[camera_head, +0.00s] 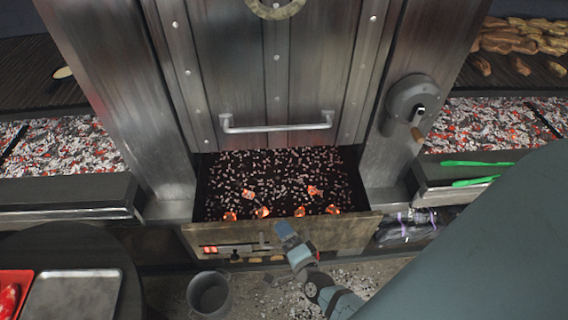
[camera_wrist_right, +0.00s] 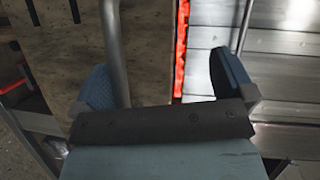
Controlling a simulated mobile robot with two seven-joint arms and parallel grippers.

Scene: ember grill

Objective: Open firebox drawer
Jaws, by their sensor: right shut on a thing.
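The firebox drawer (camera_head: 345,231) stands out from under the tall metal door, its inside showing dark, with grey bits and several glowing embers (camera_head: 263,212). Its front panel also shows in the wrist view (camera_wrist_right: 65,50). My right gripper (camera_head: 285,231) is at the middle of the drawer front, seen from above. In the wrist view its fingers (camera_wrist_right: 165,85) straddle the drawer's metal handle bar (camera_wrist_right: 115,50), which lies close to the left finger. The gripper is shut on the handle; the exact contact is partly hidden. My left gripper is not in view.
The metal door (camera_head: 275,80) with its bar handle (camera_head: 278,127) rises above the drawer. A grey bucket (camera_head: 209,295) stands on the floor in front, left of my right gripper. A round table (camera_head: 125,245) with trays is at lower left. Green tongs (camera_head: 475,163) lie at right.

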